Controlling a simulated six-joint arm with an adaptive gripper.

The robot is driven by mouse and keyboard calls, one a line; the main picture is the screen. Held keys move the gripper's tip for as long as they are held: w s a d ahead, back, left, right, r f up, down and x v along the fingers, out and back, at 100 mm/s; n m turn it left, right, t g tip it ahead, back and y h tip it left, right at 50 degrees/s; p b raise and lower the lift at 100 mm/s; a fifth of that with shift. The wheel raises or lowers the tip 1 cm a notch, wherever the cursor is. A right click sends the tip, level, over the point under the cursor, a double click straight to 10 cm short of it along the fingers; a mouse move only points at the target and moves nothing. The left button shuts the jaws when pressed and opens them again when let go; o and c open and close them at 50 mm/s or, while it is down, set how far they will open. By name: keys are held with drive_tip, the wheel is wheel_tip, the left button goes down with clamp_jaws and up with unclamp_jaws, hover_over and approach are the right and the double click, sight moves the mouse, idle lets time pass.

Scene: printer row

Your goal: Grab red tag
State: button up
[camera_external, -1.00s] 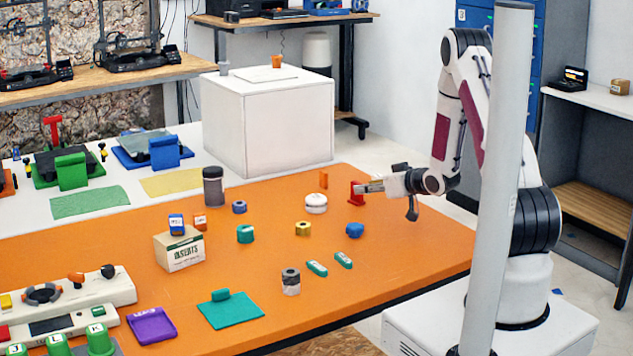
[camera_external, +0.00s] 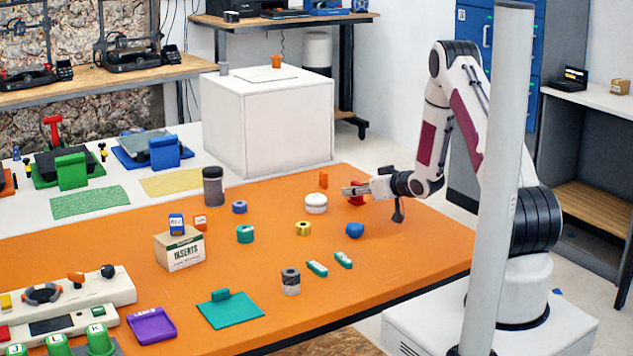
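A small red piece (camera_external: 356,201), which I take for the red tag, stands on the orange table near its far right part. My gripper (camera_external: 347,190) reaches in from the right at the height of this piece. Its pale fingers overlap the red piece in the picture and hide its middle, with the tips showing to the left of it. Some red shows above and below the fingers. I cannot tell whether the fingers are around the piece, in front of it or touching it, nor how far apart they are.
A white round roll (camera_external: 316,204) stands just left of my gripper. A blue lump (camera_external: 354,230) lies nearer the camera, and a small orange block (camera_external: 323,180) stands behind. A yellow ring (camera_external: 303,229) is farther left. The orange table (camera_external: 400,255) is clear at the right front.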

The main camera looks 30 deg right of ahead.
sight(358, 182)
idle(0.4)
clamp_jaws()
drive_tip(key=shift+r, duration=0.2)
drive_tip(key=shift+r, duration=4.85)
